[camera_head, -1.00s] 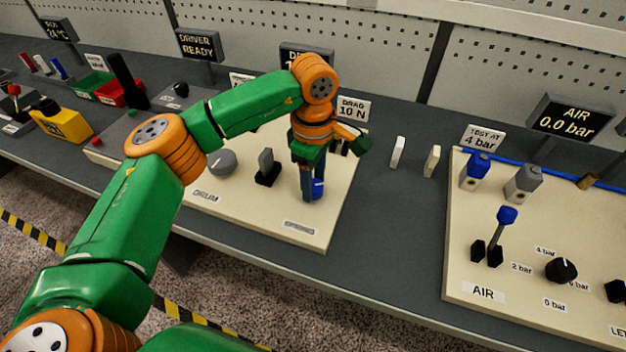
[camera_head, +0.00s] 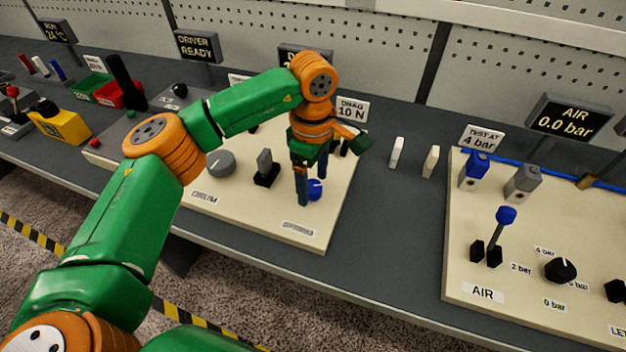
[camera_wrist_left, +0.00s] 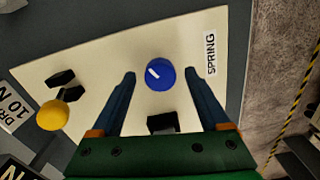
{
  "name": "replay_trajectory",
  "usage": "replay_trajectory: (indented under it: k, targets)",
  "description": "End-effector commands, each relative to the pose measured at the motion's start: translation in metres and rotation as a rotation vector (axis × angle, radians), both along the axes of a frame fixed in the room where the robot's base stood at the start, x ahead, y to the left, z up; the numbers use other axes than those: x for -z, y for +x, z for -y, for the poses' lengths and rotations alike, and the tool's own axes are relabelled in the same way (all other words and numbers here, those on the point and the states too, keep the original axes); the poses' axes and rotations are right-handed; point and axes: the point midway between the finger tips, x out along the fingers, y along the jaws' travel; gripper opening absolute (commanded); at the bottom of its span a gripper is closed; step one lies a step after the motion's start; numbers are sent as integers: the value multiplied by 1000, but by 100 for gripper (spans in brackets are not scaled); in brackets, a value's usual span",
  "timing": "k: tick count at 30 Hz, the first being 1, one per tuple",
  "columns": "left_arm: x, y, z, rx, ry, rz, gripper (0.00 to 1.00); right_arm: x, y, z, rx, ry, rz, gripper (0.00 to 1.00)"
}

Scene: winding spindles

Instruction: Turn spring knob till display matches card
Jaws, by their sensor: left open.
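The blue spring knob (camera_head: 315,189) stands on the cream panel by the SPRING label (camera_head: 299,228). In the left wrist view the knob (camera_wrist_left: 159,74) is round with a white pointer mark. My left gripper (camera_head: 312,188) is open at the knob. In the left wrist view its fingers (camera_wrist_left: 160,78) stand on either side of the knob, with cream panel showing between. The card (camera_head: 351,109) reads DRAG 10 N. The display (camera_head: 297,53) behind is mostly hidden by my arm, and its value cannot be read. My right gripper is out of view.
A grey knob (camera_head: 221,162) and a black-based grey switch (camera_head: 265,168) stand left of the spring knob. A yellow-topped lever (camera_wrist_left: 52,115) is near in the left wrist view.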

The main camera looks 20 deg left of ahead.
Motion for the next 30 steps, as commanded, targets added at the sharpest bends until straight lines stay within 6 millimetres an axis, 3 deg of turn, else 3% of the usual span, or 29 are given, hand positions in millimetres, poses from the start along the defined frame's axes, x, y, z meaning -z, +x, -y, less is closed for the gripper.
replay_trajectory:
  k: [9,23,26,30]
  targets:
    - [-60,1,1,0,1,3,79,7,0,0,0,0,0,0]
    - [-67,0,1,1,0,0,79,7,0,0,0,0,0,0]
    - [-78,0,1,1,0,0,79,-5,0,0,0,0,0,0]
    - [-115,0,1,1,0,0,79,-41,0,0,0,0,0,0]
